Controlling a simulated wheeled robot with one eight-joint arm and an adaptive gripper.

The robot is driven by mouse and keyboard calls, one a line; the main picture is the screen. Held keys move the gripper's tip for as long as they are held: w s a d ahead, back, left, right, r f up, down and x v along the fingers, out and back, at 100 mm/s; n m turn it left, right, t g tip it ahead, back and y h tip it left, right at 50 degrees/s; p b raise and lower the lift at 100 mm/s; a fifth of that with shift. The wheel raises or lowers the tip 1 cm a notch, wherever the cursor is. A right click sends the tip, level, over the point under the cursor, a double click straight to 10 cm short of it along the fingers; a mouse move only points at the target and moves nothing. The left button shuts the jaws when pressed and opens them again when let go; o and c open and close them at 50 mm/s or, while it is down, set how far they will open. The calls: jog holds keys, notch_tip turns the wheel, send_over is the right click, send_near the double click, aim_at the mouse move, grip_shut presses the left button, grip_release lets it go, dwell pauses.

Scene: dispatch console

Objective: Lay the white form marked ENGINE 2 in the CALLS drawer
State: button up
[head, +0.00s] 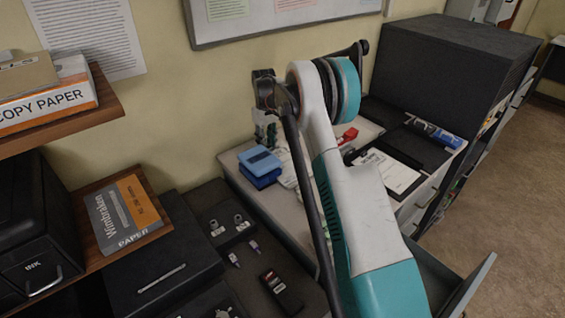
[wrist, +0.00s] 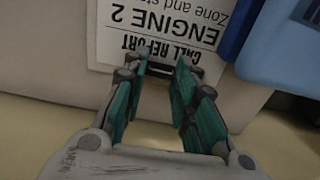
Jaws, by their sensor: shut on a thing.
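The white form (wrist: 160,32) headed CALL REPORT, ENGINE 2, is upside down in the wrist view. It lies flat against the pale counter, with a small dark piece at its heading edge. In the head view my arm hides most of this area; a white sheet (head: 286,174) shows beside the blue boxes. An open drawer (head: 476,284) juts out at the lower right in the head view. No CALLS label is readable, and its inside is mostly hidden.
Stacked blue boxes (head: 259,162) sit close beside the form; blue also shows in the wrist view (wrist: 285,50). A clipboard with a white sheet (head: 388,172), a red object (head: 348,136) and a dark cabinet (head: 440,62) are further right. Floor is clear at far right.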

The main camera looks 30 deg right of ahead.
jog(key=shift+d, duration=0.1)
jog(key=shift+w+d, duration=0.25)
jog(key=shift+d, duration=0.9)
jog(key=shift+w+d, duration=0.2)
jog(key=shift+d, duration=0.9)
jog(key=shift+r, duration=0.15)
notch_tip(320, 180, up, 7)
jog(key=p, duration=0.3)
jog(key=shift+r+p, duration=0.15)
jog(key=shift+p, duration=0.25)
